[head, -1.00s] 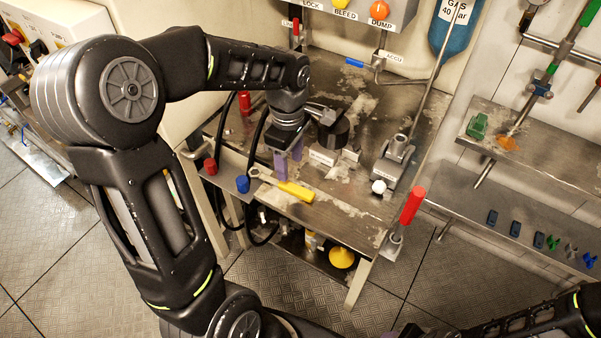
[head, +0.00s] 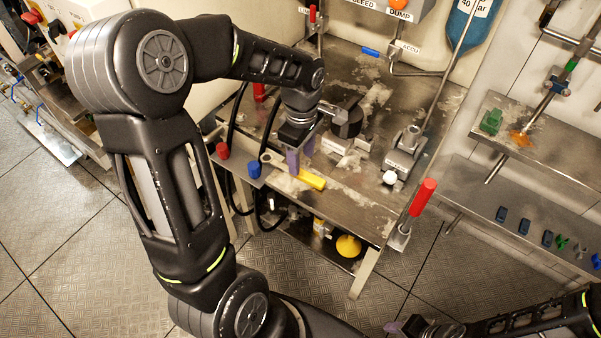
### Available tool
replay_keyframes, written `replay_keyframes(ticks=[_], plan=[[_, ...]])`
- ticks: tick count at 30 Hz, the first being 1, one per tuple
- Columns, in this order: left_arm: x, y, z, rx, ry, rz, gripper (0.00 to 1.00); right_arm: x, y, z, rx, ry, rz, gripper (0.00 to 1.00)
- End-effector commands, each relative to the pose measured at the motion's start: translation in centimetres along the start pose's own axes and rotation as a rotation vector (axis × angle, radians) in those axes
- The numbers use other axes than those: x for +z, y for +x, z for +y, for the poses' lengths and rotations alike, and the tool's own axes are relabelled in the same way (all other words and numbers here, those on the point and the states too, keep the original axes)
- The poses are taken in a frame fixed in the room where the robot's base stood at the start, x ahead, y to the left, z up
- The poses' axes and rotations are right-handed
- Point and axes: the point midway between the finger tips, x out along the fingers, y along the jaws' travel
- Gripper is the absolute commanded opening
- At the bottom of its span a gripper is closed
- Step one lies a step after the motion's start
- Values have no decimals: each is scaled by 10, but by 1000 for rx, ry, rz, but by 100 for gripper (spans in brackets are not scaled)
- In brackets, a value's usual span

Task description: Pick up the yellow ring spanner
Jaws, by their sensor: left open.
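The yellow ring spanner (head: 312,179) lies on the near left part of the steel bench. Its yellow handle points right and its pale ring end (head: 272,158) points left. My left gripper (head: 298,160) is open, with its purple fingers pointing down at the spanner. The fingers overlap the middle of the spanner in the picture. I cannot tell whether they touch it or are just above it. My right gripper (head: 405,326) shows only partly at the bottom edge, and its jaws are unclear.
The steel bench (head: 345,205) holds a dark round part (head: 347,120) behind the gripper and a grey lever block (head: 405,152) to the right. Red (head: 223,150) and blue (head: 254,169) knobs stand at the left edge. A red-handled lever (head: 422,198) rises at the right corner.

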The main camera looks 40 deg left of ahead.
Motion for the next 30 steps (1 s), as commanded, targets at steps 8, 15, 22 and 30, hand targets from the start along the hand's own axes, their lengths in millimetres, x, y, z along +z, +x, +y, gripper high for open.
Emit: replay_keyframes(ticks=[8, 15, 22, 30], plan=[[-2, 38, -1, -5, 1, 0, 49, 0, -9, -3, 1, 1, -1, 36], [-2, 48, 0, -1, 0, 0, 49, 1, -9, -3, 2, 1, -2, 36], [-2, 48, 0, -1, 0, 0, 49, 1, -9, -3, 2, 1, -2, 36], [-2, 48, 0, -1, 0, 0, 47, 1, -9, -3, 1, 1, -2, 36]])
